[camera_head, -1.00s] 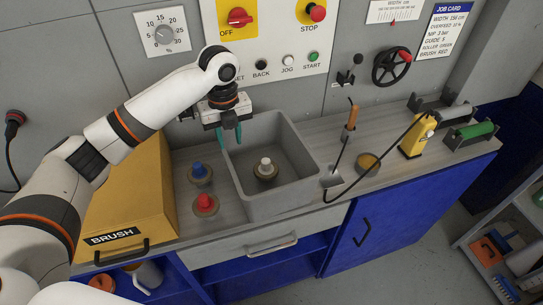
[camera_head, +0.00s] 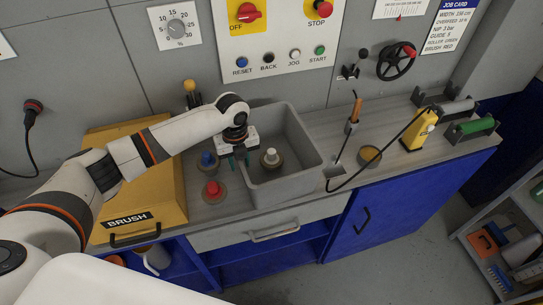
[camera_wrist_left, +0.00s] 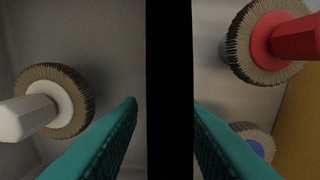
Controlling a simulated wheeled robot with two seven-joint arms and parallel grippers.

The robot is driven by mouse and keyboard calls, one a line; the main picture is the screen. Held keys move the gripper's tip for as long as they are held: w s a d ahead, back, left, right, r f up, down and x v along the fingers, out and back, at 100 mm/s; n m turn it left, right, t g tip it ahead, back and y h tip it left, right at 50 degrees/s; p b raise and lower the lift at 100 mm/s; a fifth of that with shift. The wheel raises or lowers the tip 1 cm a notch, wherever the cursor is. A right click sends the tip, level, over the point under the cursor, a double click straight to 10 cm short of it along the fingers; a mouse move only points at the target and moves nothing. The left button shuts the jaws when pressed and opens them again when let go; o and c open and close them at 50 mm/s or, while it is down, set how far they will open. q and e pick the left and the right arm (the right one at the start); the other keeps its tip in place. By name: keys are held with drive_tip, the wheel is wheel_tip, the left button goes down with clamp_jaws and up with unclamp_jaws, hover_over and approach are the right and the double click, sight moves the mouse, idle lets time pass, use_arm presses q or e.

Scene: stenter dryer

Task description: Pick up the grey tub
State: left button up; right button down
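The grey tub (camera_head: 290,187) is an open box standing on the counter, with a white-handled round brush (camera_head: 271,158) inside it. My left gripper (camera_head: 239,161) is at the tub's left wall, fingers pointing down. In the left wrist view the wall shows as a dark upright band (camera_wrist_left: 170,60) between the two teal fingers of this gripper (camera_wrist_left: 165,110). The fingers are apart, with gaps visible on both sides of the band. The white-handled brush (camera_wrist_left: 45,105) lies on one side of it. My right gripper is in neither view.
A red-handled brush (camera_head: 213,191) and a blue-handled brush (camera_head: 207,160) stand left of the tub, close to my left gripper. A yellow BRUSH box (camera_head: 150,190) is further left. A scraper-like tool, a round tin (camera_head: 369,156) and a yellow device (camera_head: 419,130) stand to the right.

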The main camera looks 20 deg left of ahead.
use_arm(q)
drive_tip(key=c, duration=0.6)
clamp_jaws()
drive_tip(key=shift+s, duration=0.1)
